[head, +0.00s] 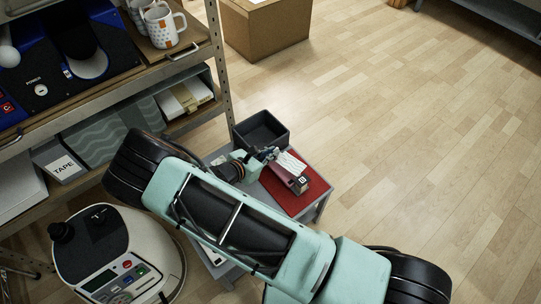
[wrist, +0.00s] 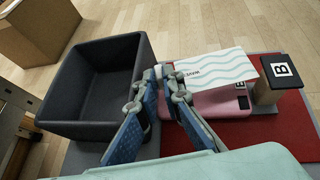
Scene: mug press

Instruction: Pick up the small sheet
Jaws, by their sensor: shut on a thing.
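The small sheet (wrist: 218,68) is white with teal wavy lines and the word "WAVE". It also shows in the head view (head: 292,164). My gripper (wrist: 165,76) is shut on its left edge, and the fingertips hide that edge. In the head view my gripper (head: 269,154) is beside the sheet, partly hidden by my arm. The sheet extends over a pink block (wrist: 216,102); I cannot tell whether they touch.
A dark open bin (wrist: 92,130) stands left of my gripper. A red mat (wrist: 296,122) lies under the pink block. A post with a black top marked "B" (wrist: 283,72) stands to the right. A shelf with mugs (head: 164,27) is at the left.

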